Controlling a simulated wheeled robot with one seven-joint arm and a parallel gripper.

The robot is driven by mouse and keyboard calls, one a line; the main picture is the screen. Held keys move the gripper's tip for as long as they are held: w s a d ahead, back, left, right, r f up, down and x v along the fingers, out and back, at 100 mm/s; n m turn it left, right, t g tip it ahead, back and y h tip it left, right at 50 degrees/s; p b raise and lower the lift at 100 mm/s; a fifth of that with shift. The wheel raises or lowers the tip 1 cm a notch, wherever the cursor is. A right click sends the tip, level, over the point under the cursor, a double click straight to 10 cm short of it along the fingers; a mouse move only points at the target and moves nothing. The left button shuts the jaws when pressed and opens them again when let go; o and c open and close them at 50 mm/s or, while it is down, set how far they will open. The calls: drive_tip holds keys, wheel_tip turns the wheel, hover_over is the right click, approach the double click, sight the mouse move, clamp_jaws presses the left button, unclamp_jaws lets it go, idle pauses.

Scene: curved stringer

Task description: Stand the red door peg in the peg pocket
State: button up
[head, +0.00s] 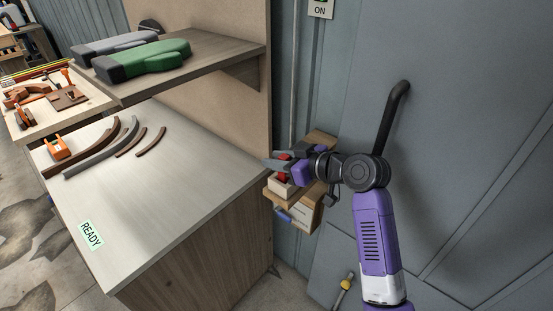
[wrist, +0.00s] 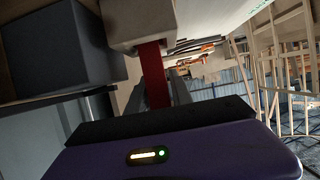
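The red door peg (head: 282,178) stands about upright at the cream block with the peg pocket (head: 281,189), on a small wooden wall shelf. In the wrist view the peg (wrist: 153,75) runs from between my fingers to the cream block (wrist: 138,22). Its lower end meets the block; how deep it sits in the pocket is hidden. My gripper (head: 279,163) reaches in from the right, just above the block. Its grey fingers lie on both sides of the peg and look shut on it, with red showing above and below them.
A workbench (head: 165,190) with curved dark strips stands to the left, its corner close to the wall shelf (head: 318,150). A black door handle (head: 393,115) juts out behind my arm.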

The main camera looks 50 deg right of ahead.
drive_tip(key=shift+o, duration=0.9)
